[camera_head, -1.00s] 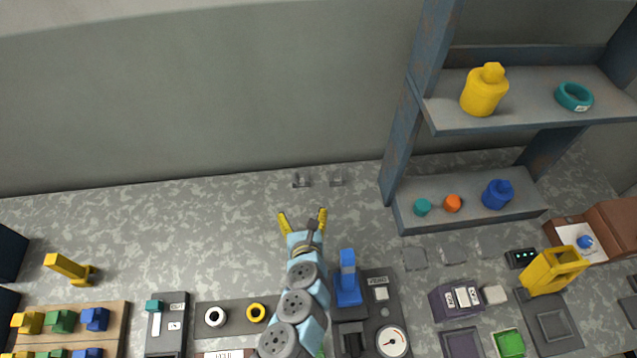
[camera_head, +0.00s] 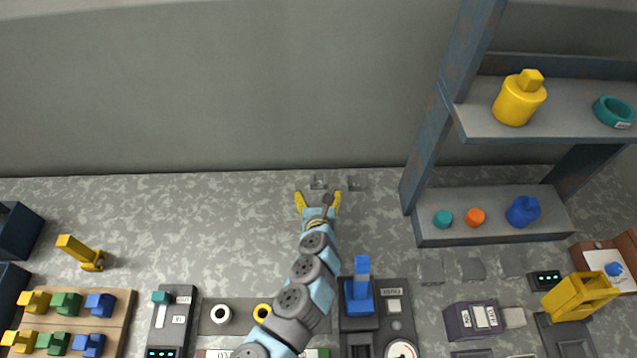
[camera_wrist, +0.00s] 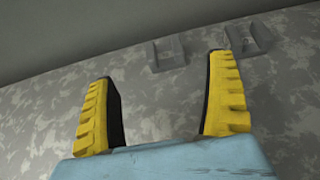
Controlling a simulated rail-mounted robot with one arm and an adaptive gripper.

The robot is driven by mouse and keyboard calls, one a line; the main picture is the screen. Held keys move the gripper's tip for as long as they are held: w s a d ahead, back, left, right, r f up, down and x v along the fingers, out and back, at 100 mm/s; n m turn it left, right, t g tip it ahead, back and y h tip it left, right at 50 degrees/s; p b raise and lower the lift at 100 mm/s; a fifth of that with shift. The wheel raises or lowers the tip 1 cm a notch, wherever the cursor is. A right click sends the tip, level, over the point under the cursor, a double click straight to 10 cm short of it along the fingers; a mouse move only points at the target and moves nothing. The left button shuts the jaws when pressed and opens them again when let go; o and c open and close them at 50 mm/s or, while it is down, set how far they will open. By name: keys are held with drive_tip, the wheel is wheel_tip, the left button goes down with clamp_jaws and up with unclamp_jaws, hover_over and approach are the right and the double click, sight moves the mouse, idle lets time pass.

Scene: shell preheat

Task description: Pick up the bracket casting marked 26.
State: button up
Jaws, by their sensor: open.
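My gripper (camera_head: 318,199) is open and empty over the back of the speckled bench, near the wall. In the wrist view its two yellow fingers (camera_wrist: 158,80) stand wide apart with bare bench between them. Several small notched blocks in yellow (camera_head: 35,301), green (camera_head: 67,303) and blue (camera_head: 100,304) sit in two rows on a wooden board (camera_head: 122,322) at the lower left, far from my gripper. They may be the castings. No mark 26 is legible in either view, so I cannot tell which piece is the bracket casting.
Two small grey fixtures (camera_head: 319,182) lie just beyond my gripper. A shelf unit (camera_head: 440,234) stands at the right. A yellow upright piece (camera_head: 78,250) stands behind the board. A blue-handled device (camera_head: 361,290) is beside my arm.

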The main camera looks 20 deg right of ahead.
sight(319, 186)
drive_tip(key=shift+x, duration=1.8)
drive_tip(key=shift+d+b+x, duration=0.2)
drive_tip(key=shift+b+x, duration=0.3)
drive_tip(key=shift+x, duration=0.75)
drive_tip(key=shift+w+d+f, duration=0.2)
drive_tip(key=shift+w+f, duration=0.05)
drive_tip(key=shift+w, duration=0.15)
drive_tip(key=shift+w+f, duration=0.25)
drive_tip(key=shift+w, duration=0.05)
drive_tip(key=c, duration=1.3)
